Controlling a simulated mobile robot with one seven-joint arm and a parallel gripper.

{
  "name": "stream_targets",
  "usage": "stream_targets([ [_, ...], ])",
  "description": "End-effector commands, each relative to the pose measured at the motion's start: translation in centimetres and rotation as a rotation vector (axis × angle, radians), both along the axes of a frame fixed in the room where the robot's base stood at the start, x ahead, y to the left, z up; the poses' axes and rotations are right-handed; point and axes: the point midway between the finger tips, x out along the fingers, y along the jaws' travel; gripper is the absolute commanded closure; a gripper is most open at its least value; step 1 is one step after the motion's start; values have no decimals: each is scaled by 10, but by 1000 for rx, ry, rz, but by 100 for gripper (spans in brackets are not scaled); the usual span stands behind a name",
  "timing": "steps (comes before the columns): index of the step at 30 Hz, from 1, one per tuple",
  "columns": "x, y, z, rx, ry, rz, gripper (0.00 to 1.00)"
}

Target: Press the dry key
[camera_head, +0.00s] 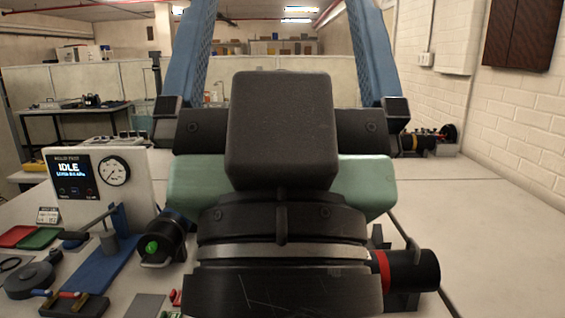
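A white tester panel (134,172) stands at the left. Its dark screen (75,174) reads IDLE with a smaller line below. Small marks sit along the screen's bottom edge, too small to read, so I cannot tell which is the dry key. A round dial gauge (114,171) is right of the screen. My gripper (280,35) fills the middle, with its two blue fingers pointing upward, well apart and with nothing seen between them. Their tips are beyond the top edge. My gripper is to the right of the panel and not touching it.
A lever on a blue base (98,284) stands before the panel. A black device with a green knob (152,247) is between panel and gripper. Red (17,235) and green (40,238) trays and a tape roll (30,281) lie left. The bench at right is mostly clear.

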Motion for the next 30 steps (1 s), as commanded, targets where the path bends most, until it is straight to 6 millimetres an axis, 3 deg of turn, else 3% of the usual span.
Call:
stream_targets([
  [1,0,0,33,0,0,0,0],
  [3,0,0,53,0,0,0,0],
  [7,0,0,85,0,0,1,0],
  [12,0,0,106,0,1,1,0],
  [23,0,0,108,0,0,1,0],
  [26,1,0,105,1,4,4,16],
  [30,15,1,74,10,52,36,41],
])
